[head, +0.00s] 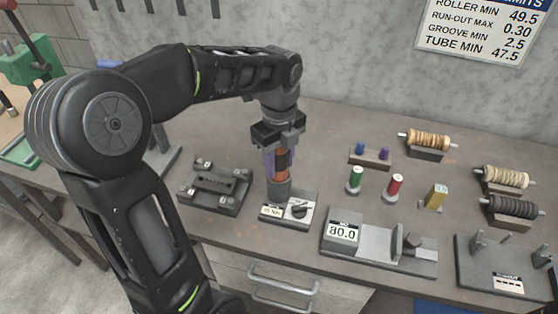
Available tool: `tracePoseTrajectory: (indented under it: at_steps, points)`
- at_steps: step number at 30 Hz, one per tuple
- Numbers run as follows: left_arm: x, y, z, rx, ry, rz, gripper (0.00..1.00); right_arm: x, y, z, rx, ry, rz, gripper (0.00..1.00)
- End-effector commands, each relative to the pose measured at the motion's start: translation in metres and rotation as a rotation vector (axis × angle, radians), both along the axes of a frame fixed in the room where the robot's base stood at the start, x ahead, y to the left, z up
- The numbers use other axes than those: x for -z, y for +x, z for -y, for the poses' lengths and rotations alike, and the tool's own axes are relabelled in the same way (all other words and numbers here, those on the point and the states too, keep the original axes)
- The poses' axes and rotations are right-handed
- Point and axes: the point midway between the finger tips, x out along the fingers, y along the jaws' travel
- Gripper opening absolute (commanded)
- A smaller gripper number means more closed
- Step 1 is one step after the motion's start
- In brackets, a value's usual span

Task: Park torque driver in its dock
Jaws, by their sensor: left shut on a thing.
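The torque driver (281,174), with an orange and dark body, stands roughly upright in my left gripper (280,150). The gripper points straight down and is shut on the driver's upper part. Directly below is a grey cylindrical cup on a light grey base with a small display and a dark knob, which looks like the dock (279,190). The driver's lower end meets the cup's mouth in the picture. I cannot tell whether it is inside the cup or just above it. My right gripper is not in view.
A dark fixture plate (215,189) lies left of the dock. A gauge reading 80.0 (343,232) stands to its right. The bench behind the dock is mostly clear.

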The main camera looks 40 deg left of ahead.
Motion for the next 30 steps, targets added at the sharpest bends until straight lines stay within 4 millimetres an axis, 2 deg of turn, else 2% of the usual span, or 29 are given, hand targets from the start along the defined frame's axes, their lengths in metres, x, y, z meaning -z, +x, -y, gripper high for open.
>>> tracePoseTrajectory:
  at_steps: [2, 9, 22, 30]
  points:
    - [-0.001, 0.000, 0.000, 0.000, 0.000, 0.002, 0.42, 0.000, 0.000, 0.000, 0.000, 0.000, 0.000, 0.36]
    - [0.000, 0.000, 0.000, 0.000, 0.000, 0.001, 0.62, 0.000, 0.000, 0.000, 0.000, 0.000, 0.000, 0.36]
    - [0.000, 0.000, 0.000, 0.000, 0.000, 0.000, 0.63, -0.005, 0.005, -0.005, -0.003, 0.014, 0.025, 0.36]
    - [-0.045, 0.001, 0.000, -0.001, 0.001, 0.005, 0.63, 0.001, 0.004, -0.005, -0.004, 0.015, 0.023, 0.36]
